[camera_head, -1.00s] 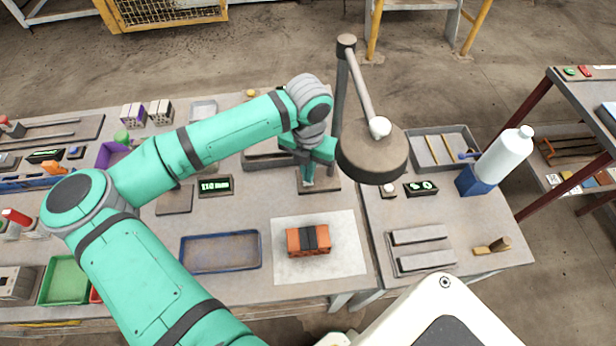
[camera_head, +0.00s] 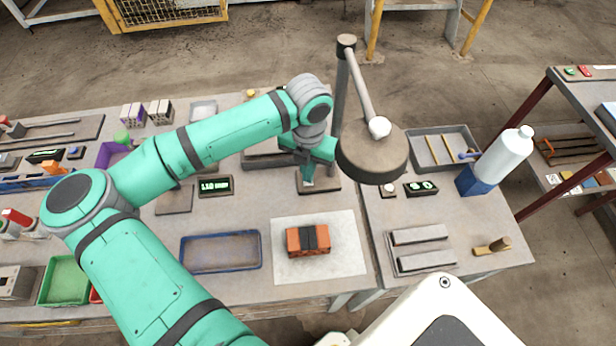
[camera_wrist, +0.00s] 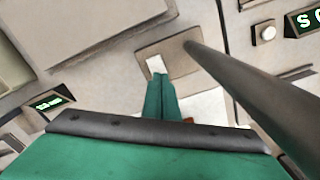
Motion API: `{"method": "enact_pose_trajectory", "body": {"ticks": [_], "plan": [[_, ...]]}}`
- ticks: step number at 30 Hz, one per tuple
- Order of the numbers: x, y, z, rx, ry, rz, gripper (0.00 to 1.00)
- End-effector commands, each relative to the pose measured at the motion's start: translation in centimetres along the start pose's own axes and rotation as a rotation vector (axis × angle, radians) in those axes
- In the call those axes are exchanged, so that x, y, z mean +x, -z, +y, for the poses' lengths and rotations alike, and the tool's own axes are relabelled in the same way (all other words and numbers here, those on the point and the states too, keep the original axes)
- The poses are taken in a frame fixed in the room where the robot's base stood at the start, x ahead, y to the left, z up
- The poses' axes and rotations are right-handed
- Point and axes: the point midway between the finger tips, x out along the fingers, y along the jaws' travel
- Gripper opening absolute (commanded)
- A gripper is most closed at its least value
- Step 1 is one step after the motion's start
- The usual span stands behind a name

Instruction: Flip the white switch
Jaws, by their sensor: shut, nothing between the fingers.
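A small white switch (camera_wrist: 156,64) shows on the brown base plate (camera_wrist: 182,60) of the lamp in the wrist view. My gripper (camera_wrist: 160,77) is shut and empty, with its green fingertips right at the near edge of the white switch. I cannot tell whether they touch it. In the head view my gripper (camera_head: 306,186) points down over the left part of the base plate (camera_head: 328,186), and its fingers hide most of the switch there.
The lamp's post and its wide round shade (camera_head: 372,158) stand close to the right of my gripper. A white round button (camera_head: 388,190) sits beside a lit display. An orange brick (camera_head: 308,240) lies on a pale sheet, with a blue tray (camera_head: 221,252) to its left.

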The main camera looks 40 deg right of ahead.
Motion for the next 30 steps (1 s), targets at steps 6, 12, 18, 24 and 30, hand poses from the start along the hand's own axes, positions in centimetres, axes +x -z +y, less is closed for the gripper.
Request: {"method": "enact_pose_trajectory", "body": {"ticks": [6,12,18,24,30], "plan": [[0.0,0.0,0.0,0.0,0.0,0.0,0.0],[0.0,0.0,0.0,0.0,0.0,0.0,0.0],[0.09,0.0,0.0,0.0,0.0,0.0,0.0],[0.33,0.01,0.0,0.0,0.0,0.001,0.0],[0.58,0.0,0.0,0.0,0.0,0.0,0.0]]}}
